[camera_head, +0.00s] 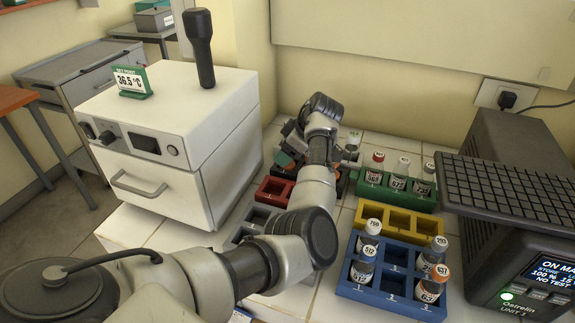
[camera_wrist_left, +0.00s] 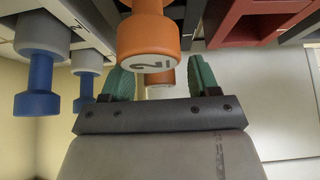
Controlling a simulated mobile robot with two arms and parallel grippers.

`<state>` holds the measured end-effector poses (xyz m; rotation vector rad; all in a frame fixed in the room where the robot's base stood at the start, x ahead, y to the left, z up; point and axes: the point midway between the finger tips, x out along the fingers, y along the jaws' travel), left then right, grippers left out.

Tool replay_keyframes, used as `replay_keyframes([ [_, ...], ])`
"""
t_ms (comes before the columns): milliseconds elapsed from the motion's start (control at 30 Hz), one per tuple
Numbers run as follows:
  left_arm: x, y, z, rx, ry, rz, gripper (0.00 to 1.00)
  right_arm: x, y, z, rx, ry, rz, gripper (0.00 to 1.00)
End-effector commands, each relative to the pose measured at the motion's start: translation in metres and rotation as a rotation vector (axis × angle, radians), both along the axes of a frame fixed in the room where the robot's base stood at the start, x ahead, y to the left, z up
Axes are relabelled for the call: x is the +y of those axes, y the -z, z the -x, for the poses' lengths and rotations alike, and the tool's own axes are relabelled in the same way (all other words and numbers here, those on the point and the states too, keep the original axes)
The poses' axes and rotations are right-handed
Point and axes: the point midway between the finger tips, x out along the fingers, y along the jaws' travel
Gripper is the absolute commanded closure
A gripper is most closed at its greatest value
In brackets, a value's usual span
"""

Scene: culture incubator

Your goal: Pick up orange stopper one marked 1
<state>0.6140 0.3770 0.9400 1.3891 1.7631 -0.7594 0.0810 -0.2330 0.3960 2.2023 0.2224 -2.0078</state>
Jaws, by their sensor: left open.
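In the left wrist view a large orange stopper (camera_wrist_left: 150,38) stands close, its pale end face bearing a dark mark that looks like a 2. A second orange stopper (camera_wrist_left: 160,77) shows partly behind it, between the fingertips; its mark is hidden. My left gripper (camera_wrist_left: 162,84) is open, its green fingers on either side of this farther stopper; I cannot tell whether they touch it. In the head view my left gripper (camera_head: 290,150) is over the rack area beside the white incubator, and the arm hides most of the stoppers. My right gripper is not in view.
Blue stoppers (camera_wrist_left: 41,75) with grey tops are beside the gripper. A red rack (camera_head: 273,191) lies near the arm. Green (camera_head: 400,199), yellow (camera_head: 372,212) and blue (camera_head: 350,291) racks stand right, some with labelled vials. The white incubator (camera_head: 190,140) is on the left.

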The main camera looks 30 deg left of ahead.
Motion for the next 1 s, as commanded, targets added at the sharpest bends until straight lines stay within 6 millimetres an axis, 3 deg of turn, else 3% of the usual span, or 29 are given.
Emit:
replay_keyframes([
  [100,0.000,0.000,0.000,0.000,0.000,0.000,0.42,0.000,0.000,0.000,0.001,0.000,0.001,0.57],
  [500,-0.001,0.000,0.000,0.000,0.000,0.000,1.00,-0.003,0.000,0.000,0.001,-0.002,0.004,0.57],
  [767,0.000,-0.003,0.000,-0.001,0.001,0.000,1.00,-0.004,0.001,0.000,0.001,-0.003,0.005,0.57],
  [1000,0.000,-0.040,-0.001,-0.006,-0.001,-0.002,1.00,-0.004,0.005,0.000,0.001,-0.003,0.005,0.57],
])
